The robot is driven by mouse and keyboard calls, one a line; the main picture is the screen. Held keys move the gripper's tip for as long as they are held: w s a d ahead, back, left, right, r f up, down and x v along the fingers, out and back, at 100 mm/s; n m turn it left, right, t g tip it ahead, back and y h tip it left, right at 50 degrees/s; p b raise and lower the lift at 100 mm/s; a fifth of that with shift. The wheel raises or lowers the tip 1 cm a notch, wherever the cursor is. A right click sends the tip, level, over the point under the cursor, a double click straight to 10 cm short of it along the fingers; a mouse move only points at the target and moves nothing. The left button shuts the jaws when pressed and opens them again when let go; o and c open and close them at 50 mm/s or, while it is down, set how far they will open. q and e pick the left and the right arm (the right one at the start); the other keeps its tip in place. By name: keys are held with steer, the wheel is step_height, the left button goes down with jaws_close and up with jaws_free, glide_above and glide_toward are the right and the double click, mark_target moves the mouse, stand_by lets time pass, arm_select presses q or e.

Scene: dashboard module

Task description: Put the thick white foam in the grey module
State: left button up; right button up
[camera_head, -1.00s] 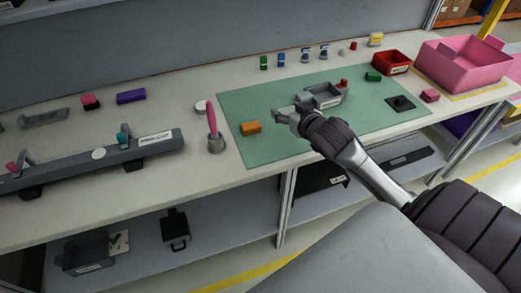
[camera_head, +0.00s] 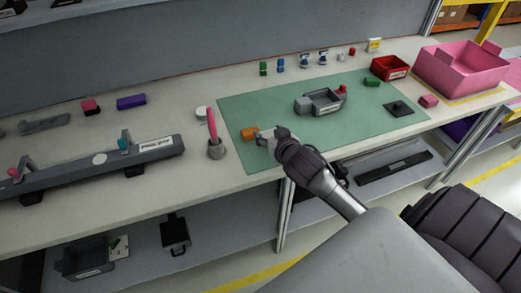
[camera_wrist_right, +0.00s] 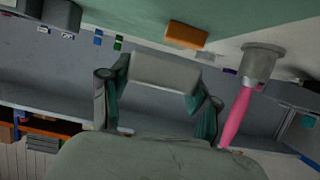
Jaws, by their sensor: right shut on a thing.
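The grey module (camera_head: 331,110), an open tray-like housing with a white label on its front, sits on the green mat. My right gripper (camera_head: 264,138) is to the left of the module and nearer the table's front edge, above the mat. In the right wrist view the gripper (camera_wrist_right: 160,90) is shut on the thick white foam (camera_wrist_right: 165,70), a pale block held across its two fingers. In the head view only a little of the foam shows, as the gripper covers much of it. My left gripper is not in view.
An orange block (camera_head: 249,134) lies just beside my right gripper. A grey cup with a pink handle (camera_head: 213,130) stands left of the mat (camera_head: 290,150). A red bin (camera_head: 388,68) and pink bin (camera_head: 460,68) stand at the right. Mat between gripper and module is clear.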

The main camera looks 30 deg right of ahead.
mark_target(261, 157)
steer(key=a+f, duration=0.1)
steer(key=a, duration=0.2)
steer(key=shift+f, duration=0.4)
step_height(261, 157, down, 2)
steer(key=shift+f, duration=0.1)
steer(key=shift+f+p, duration=0.35)
steer(key=shift+p, duration=0.05)
steer(key=shift+f, duration=0.3)
steer(key=shift+f, duration=0.1)
steer(key=shift+f, duration=0.15)
steer(key=o, duration=0.7)
steer(key=shift+o, duration=0.2)
